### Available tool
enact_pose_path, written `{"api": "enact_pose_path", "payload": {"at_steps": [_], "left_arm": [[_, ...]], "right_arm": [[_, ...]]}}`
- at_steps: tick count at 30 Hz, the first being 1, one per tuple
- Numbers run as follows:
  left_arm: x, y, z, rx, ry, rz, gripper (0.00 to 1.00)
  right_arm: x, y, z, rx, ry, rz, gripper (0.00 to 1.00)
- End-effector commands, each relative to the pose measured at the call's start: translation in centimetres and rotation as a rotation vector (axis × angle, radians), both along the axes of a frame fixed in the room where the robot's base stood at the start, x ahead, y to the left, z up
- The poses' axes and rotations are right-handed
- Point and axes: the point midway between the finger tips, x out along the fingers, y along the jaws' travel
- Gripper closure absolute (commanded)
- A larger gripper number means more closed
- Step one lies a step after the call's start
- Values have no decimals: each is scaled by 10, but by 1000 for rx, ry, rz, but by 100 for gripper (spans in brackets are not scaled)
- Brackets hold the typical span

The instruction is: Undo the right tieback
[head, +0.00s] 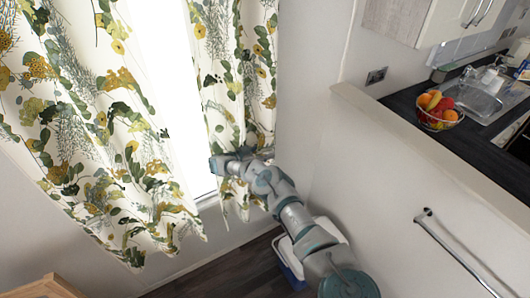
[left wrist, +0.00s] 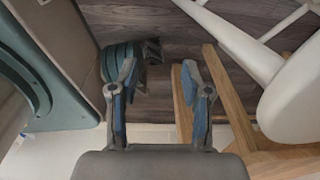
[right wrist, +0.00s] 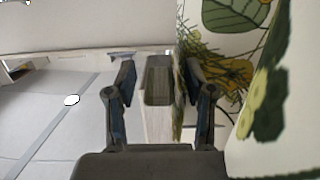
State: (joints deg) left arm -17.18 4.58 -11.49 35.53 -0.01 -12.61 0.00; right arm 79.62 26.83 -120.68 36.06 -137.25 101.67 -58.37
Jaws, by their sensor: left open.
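The right curtain (head: 238,70), white with green and yellow leaves, hangs at the right of the bright window and narrows near my right gripper (head: 222,164). In the right wrist view my right gripper (right wrist: 160,75) is open, its right finger against the curtain cloth (right wrist: 235,75). A small grey-green piece (right wrist: 158,82) shows between its fingers; I cannot tell whether it is part of the right tieback. No tieback is clearly visible in the head view. My left gripper (left wrist: 160,80) is open and empty in the left wrist view, outside the head view.
The wide left curtain (head: 95,120) hangs loose. A low wall (head: 400,150) stands at right, with a towel rail (head: 455,250) and a fruit bowl (head: 438,112) on the counter behind. A white and blue bin (head: 290,262) stands below my right arm. Wooden furniture legs (left wrist: 235,100) are near my left gripper.

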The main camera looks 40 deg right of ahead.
Motion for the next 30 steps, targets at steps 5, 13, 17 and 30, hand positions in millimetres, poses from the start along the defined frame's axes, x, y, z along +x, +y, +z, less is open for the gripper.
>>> {"api": "enact_pose_path", "payload": {"at_steps": [5, 13, 17, 30], "left_arm": [[-1, 4, 0, 4, -1, 1, 52], [-1, 1, 0, 1, -1, 1, 52], [-1, 1, 0, 1, -1, 1, 52], [-1, 0, 0, 1, -1, 1, 52]], "right_arm": [[1, 3, 2, -1, -2, 1, 47], [14, 52, 9, 0, -2, 4, 47], [21, 80, 14, -1, -1, 3, 47], [30, 114, 19, 0, 1, -1, 47]]}}
